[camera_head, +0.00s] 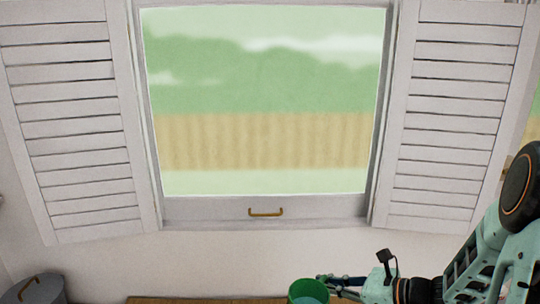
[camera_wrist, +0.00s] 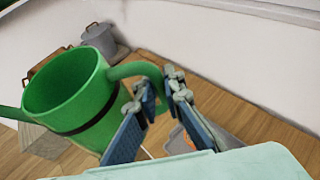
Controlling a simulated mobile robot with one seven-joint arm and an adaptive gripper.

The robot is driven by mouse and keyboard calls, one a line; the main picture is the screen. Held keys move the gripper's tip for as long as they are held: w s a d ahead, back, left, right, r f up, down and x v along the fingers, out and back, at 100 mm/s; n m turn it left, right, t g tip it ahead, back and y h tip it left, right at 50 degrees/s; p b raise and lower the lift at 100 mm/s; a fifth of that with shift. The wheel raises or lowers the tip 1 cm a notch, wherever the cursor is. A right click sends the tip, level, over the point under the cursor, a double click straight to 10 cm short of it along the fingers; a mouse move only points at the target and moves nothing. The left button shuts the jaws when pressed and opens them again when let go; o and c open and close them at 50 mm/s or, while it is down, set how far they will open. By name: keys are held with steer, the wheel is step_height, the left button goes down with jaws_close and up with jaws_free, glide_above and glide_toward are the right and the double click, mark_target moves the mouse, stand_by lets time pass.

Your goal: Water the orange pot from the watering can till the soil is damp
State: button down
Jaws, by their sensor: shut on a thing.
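The green watering can (camera_wrist: 75,95) has a dark band around its body and an open top. It hangs in my gripper (camera_wrist: 172,82), whose fingers are shut on its handle at the upper right of the body. In the wrist view the can looks tilted, and a spout-like green part runs off the left edge.
A wooden surface's edge (camera_head: 205,300) shows at the bottom of the head view. A grey lidded bin (camera_head: 38,291) stands at the lower left, also in the wrist view (camera_wrist: 98,41). A shuttered window (camera_head: 265,209) fills the wall. Wooden floor (camera_wrist: 225,115) lies below the can.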

step_height(320, 180, up, 12)
steer(key=p, duration=1.4)
steer(key=shift+a, duration=0.1)
steer(key=shift+f, duration=0.1)
